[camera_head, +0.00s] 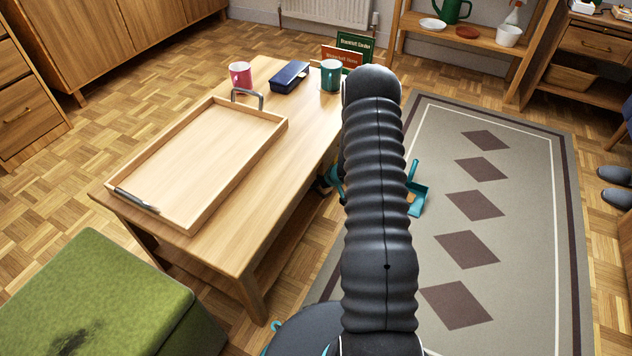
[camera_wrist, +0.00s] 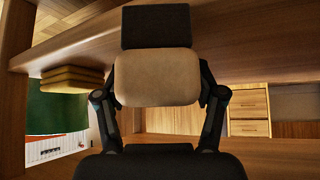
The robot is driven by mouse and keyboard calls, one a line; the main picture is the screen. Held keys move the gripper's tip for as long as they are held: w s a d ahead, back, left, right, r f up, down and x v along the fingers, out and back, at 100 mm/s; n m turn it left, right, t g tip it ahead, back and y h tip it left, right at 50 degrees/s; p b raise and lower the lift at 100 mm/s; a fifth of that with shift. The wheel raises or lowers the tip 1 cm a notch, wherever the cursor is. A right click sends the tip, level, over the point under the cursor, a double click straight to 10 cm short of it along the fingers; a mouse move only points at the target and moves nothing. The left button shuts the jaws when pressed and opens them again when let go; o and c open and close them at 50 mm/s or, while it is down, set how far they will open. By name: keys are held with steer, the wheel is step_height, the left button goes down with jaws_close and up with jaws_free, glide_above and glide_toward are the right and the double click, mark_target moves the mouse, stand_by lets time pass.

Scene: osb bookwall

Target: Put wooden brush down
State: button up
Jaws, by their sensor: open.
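The wooden brush (camera_wrist: 157,79) shows in the wrist view as a pale tan block with a dark bristle part against a wooden surface. My gripper (camera_wrist: 158,84) is open, with one dark finger on each side of the brush. The wrist picture seems to be upside down, so the bristles appear to face down onto a shelf (camera_wrist: 255,52). I cannot tell for sure whether they touch it. In the head view my arm reaches down beside the low wooden table (camera_head: 262,165) and hides the gripper and brush.
A yellowish stack (camera_wrist: 72,79) lies on the shelf beside the brush. On the table are a wooden tray (camera_head: 265,147), a pink mug (camera_head: 240,76), a dark blue case (camera_head: 289,77) and a teal mug (camera_head: 330,75). A teal dustpan (camera_head: 417,195) lies on the rug (camera_head: 520,265). A green stool (camera_head: 95,285) stands front left.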

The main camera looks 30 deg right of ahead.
steer(key=s+d, duration=0.3)
steer(key=s, duration=0.9)
steer(key=shift+d+r, duration=0.2)
steer(key=shift+r, duration=0.2)
steer(key=shift+s, duration=0.1)
